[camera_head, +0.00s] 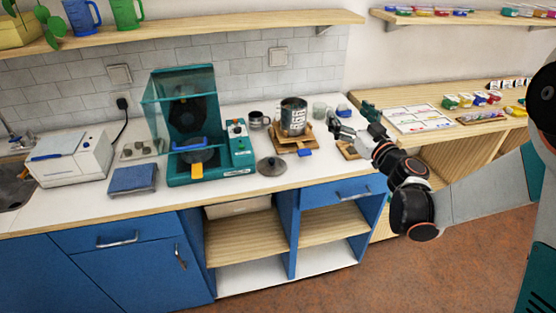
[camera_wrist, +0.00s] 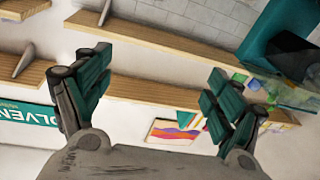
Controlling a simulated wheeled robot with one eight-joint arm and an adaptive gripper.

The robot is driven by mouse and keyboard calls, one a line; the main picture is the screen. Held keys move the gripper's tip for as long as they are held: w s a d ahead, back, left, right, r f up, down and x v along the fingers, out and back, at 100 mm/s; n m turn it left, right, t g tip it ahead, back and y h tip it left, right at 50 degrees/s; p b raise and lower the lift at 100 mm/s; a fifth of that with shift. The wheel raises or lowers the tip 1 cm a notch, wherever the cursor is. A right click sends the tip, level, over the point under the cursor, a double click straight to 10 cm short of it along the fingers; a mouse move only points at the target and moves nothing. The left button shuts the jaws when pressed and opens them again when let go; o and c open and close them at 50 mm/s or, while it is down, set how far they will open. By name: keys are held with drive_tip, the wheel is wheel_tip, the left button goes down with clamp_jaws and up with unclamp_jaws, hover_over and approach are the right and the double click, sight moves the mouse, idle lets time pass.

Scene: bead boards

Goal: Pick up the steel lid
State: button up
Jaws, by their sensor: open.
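The steel lid (camera_head: 271,165) lies flat on the white counter in the head view, a round dark grey disc with a small knob on top. It sits just right of the teal machine and in front of the wooden stand with the can. My gripper (camera_head: 340,127) is up and to the right of the lid, above the counter's right end, well apart from it. In the wrist view my gripper (camera_wrist: 155,95) has its fingers spread wide with nothing between them. The lid does not show in the wrist view.
A teal machine (camera_head: 205,170) with a clear raised hood stands left of the lid. Counter in front of the lid is clear.

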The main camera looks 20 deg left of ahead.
drive_tip(key=s+a+f+n+g+y, duration=0.2)
drive_tip(key=a+f+g, duration=0.25)
drive_tip(key=f, duration=0.45)
drive_tip(key=n+g, duration=0.2)
drive_tip(key=g, duration=0.2)
approach(274, 162)
drive_tip(key=a+b, duration=0.1)
drive_tip(key=w+a+f+b, duration=0.1)
drive_tip(key=shift+w+a+y, duration=0.3)
drive_tip(key=shift+a, duration=0.05)
drive_tip(key=shift+b+x, duration=1.2)
drive_tip(key=shift+x, duration=1.65)
drive_tip(key=shift+w+a, duration=0.1)
drive_tip(key=shift+a, duration=0.25)
drive_tip(key=shift+d, duration=0.1)
clamp_jaws()
